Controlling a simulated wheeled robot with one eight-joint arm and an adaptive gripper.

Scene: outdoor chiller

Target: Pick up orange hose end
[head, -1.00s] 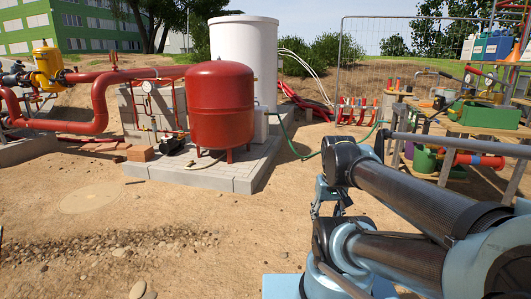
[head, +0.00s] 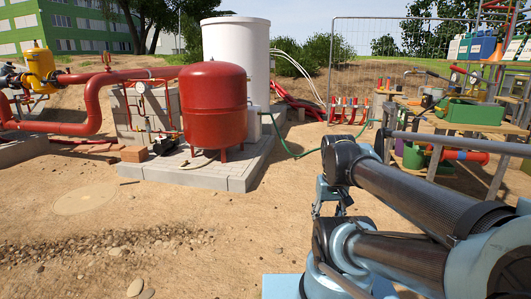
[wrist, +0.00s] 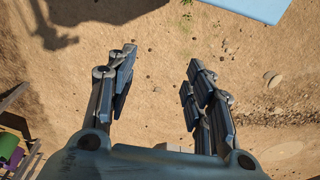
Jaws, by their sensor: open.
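My gripper (wrist: 161,64) points down at bare, sandy ground in the wrist view. Its two fingers are well apart with nothing between them. In the head view my folded arm fills the lower right and the gripper cannot be made out. I cannot pick out an orange hose end with certainty. A thin green hose (head: 291,153) runs from the plinth of the tanks toward the work tables at right. A red-orange cylinder (head: 462,155) with a blue end sits at the right-hand table, far from the gripper.
A red tank (head: 213,105) and a white tank (head: 236,50) stand on a block plinth (head: 210,172). Thick red pipes (head: 95,105) run at left. A wooden table (head: 460,124) with a green box (head: 473,112) is at right. Open dirt with gravel lies in front.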

